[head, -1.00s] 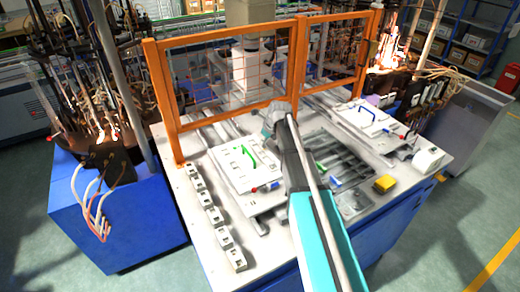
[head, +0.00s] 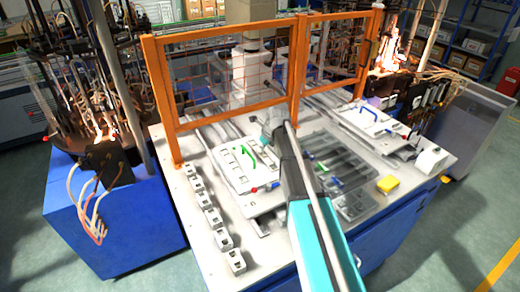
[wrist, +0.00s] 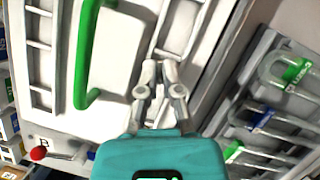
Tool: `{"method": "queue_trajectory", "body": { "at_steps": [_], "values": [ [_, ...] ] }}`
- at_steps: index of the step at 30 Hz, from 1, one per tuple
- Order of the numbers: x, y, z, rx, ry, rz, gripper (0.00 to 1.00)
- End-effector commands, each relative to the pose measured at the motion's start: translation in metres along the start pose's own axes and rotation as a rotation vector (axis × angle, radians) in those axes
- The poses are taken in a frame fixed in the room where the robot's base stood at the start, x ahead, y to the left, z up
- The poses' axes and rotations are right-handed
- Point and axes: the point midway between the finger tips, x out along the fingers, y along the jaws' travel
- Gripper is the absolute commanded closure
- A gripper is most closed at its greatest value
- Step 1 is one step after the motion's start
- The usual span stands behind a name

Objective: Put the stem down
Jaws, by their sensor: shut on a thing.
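My gripper (wrist: 159,92) has its two grey fingers drawn together in the wrist view, closed on the stem. The stem itself cannot be made out clearly between the fingertips. The gripper is over the right part of a white panel with slots (wrist: 120,75) and a green handle (wrist: 82,60). In the head view my arm hides most of the gripper, beside the right edge of the panel (head: 230,172). A dark rack (head: 360,160) lies to the right. It holds U-shaped tubes with green and blue labels (wrist: 297,70).
An orange mesh guard (head: 225,85) stands behind the work area. A row of small white boxes (head: 213,215) lines the left edge. A second white panel with a blue handle (head: 368,118) and a yellow block (head: 387,184) are at the right. A red knob (wrist: 38,154) sits by the panel.

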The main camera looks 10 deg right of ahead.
Motion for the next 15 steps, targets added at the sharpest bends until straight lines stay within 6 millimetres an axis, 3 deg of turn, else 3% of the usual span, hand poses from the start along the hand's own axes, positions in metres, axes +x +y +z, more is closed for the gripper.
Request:
{"method": "queue_trajectory", "body": {
  "at_steps": [3,4,9,15],
  "values": [
    [0.0034,-0.0001,-0.0015,0.0,0.0,0.0,1.0],
    [0.0027,-0.0001,-0.0012,0.0,0.0,0.0,0.9],
    [0.0022,-0.0001,-0.001,0.0,0.0,0.0,0.58],
    [0.0022,-0.0001,-0.001,0.0,0.0,0.0,0.57]
  ]
}}
